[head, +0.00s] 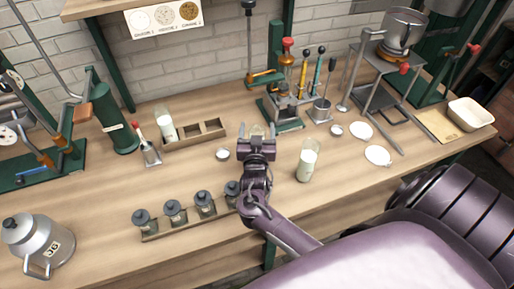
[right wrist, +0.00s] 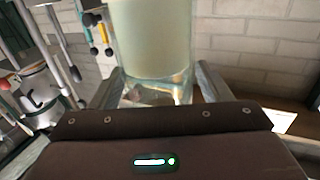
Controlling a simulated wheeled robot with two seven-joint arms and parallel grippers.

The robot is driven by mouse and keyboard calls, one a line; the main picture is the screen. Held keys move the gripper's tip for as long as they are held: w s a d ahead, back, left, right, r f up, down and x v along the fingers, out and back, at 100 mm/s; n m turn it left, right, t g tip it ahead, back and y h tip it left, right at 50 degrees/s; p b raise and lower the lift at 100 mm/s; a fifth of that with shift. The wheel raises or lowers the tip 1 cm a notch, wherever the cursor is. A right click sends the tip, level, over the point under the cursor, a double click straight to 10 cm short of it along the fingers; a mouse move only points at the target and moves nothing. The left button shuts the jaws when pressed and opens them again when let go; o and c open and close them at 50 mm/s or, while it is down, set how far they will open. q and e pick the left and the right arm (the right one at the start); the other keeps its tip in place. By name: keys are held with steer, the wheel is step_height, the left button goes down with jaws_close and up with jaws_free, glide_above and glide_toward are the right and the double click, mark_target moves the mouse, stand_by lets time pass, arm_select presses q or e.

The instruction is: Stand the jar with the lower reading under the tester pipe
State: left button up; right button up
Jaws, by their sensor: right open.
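My right gripper (head: 257,134) is open above the middle of the bench, pointing away from me. In the right wrist view a glass jar with pale, creamy contents (right wrist: 152,45) stands between the open fingers (right wrist: 158,88). In the head view that jar is mostly hidden by the gripper. A second glass jar with whitish contents (head: 307,160) stands on the bench right of the gripper. A third milky jar (head: 165,127) stands in the left end of a wooden rack (head: 207,132). I cannot make out readings. A green stand with a tall pipe (head: 249,50) rises behind the gripper. My left gripper is not in view.
Several dark-lidded pots (head: 173,211) stand in a row at the front. A metal can (head: 38,240) is at front left. A green-based tester with coloured levers (head: 290,110) stands behind, right of the gripper. White discs (head: 377,156) lie farther right.

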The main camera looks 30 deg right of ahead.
steer(key=shift+c, duration=0.4)
steer(key=c, duration=1.4)
jaws_close()
steer(key=shift+r, duration=0.15)
